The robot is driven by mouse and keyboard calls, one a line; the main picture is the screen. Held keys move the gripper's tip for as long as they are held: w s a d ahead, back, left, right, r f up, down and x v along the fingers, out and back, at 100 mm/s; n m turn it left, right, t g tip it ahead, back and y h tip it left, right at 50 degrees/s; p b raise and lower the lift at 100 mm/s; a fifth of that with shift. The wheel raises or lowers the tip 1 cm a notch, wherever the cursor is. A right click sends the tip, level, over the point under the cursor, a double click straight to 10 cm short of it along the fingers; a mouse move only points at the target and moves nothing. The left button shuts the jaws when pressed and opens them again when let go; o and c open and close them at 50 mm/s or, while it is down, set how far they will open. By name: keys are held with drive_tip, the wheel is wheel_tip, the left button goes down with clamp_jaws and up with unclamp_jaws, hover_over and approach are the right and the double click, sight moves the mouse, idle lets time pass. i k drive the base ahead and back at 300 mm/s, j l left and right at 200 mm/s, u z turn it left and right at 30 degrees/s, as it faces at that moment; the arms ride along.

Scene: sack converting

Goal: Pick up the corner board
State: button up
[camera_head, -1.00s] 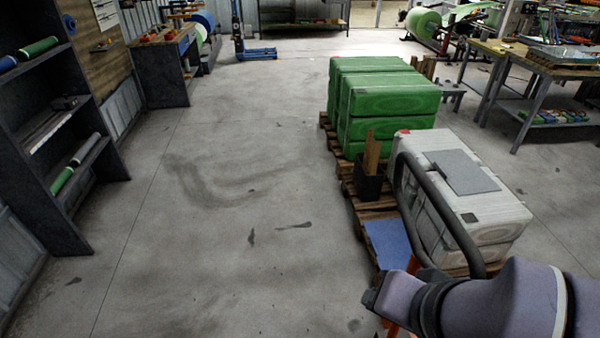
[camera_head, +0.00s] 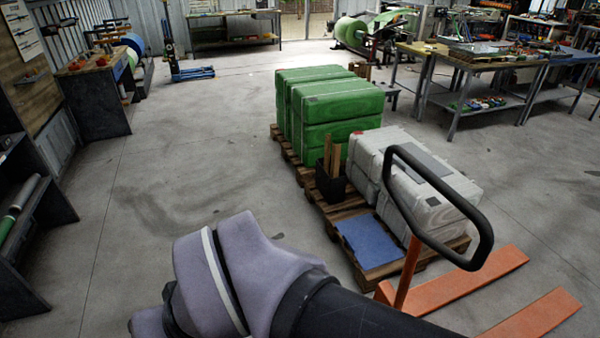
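Brown upright boards (camera_head: 336,158), which look like corner boards, stand in a black bin (camera_head: 329,187) on the wooden pallet (camera_head: 341,211). Their lower ends are hidden in the bin, and I cannot tell how many there are. My arm crosses the bottom of the view, in front of and below the bin, well apart from it. My gripper's fingers do not show, so its state is not visible.
White bales (camera_head: 432,200) lie right of the bin and green bales (camera_head: 340,110) behind it. A blue sheet (camera_head: 368,241) lies at the pallet's near end. An orange pallet jack (camera_head: 455,292) with a black handle loop stands close by. The floor on the left is clear.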

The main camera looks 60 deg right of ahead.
sight(336, 156)
drive_tip(key=i+l+z, duration=0.3)
drive_tip(key=i+z, duration=0.65)
drive_tip(key=i+j+z, duration=0.15)
drive_tip(key=i+z, duration=0.3)
drive_tip(key=i, duration=0.2)
drive_tip(key=i+l+z, duration=0.1)
drive_tip(key=i+z, duration=0.2)
drive_tip(key=i, duration=0.2)
drive_tip(key=i+z, duration=0.25)
drive_tip(key=i, duration=0.2)
drive_tip(key=i+j+z, duration=0.15)
drive_tip(key=i+z, duration=0.15)
drive_tip(key=i, duration=0.2)
drive_tip(key=i+j+z, duration=0.3)
drive_tip(key=i, duration=0.15)
drive_tip(key=i+l+u, duration=0.15)
drive_tip(key=i+l, duration=0.4)
drive_tip(key=i, duration=0.1)
